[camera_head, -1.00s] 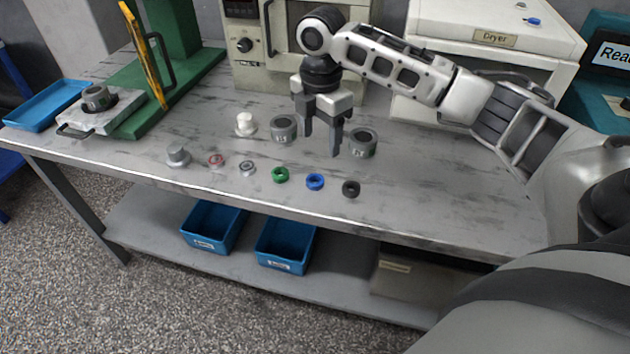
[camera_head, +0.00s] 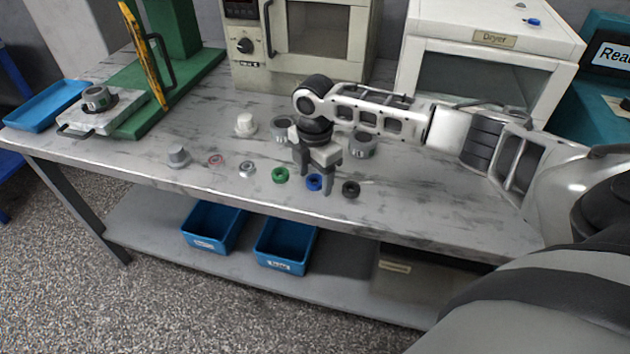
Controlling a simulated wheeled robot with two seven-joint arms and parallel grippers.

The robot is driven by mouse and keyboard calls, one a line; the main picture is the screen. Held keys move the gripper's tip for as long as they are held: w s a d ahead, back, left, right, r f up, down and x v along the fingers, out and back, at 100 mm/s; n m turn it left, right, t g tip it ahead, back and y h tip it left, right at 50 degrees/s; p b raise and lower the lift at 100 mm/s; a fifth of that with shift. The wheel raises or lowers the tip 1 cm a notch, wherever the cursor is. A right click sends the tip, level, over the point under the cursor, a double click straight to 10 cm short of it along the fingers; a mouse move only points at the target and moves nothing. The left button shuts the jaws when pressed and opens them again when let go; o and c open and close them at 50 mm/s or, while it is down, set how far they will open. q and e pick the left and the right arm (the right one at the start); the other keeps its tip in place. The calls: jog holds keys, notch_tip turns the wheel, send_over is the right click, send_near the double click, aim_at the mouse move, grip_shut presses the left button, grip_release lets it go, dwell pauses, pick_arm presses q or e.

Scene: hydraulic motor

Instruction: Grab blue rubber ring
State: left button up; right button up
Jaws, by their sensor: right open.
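The blue rubber ring (camera_head: 314,183) lies on the grey workbench (camera_head: 420,205) near its front edge, between a green ring (camera_head: 280,175) and a black ring (camera_head: 351,189). My right gripper (camera_head: 316,186) points down at the blue ring, with its fingers apart on either side of it in the picture. The fingers partly cover the ring. Whether the fingertips touch the bench or the ring I cannot tell. My left gripper is not in view.
A metal ring (camera_head: 247,169), a reddish ring (camera_head: 216,160) and a grey knob-like part (camera_head: 178,156) lie to the left. Two grey cylinders stand behind my gripper, one at the right (camera_head: 362,144). A white part (camera_head: 245,124) stands further back. Blue bins (camera_head: 286,266) sit on the lower shelf.

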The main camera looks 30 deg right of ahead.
jog(key=shift+c, duration=0.3)
jog(key=c, duration=1)
jog(key=shift+r, duration=0.1)
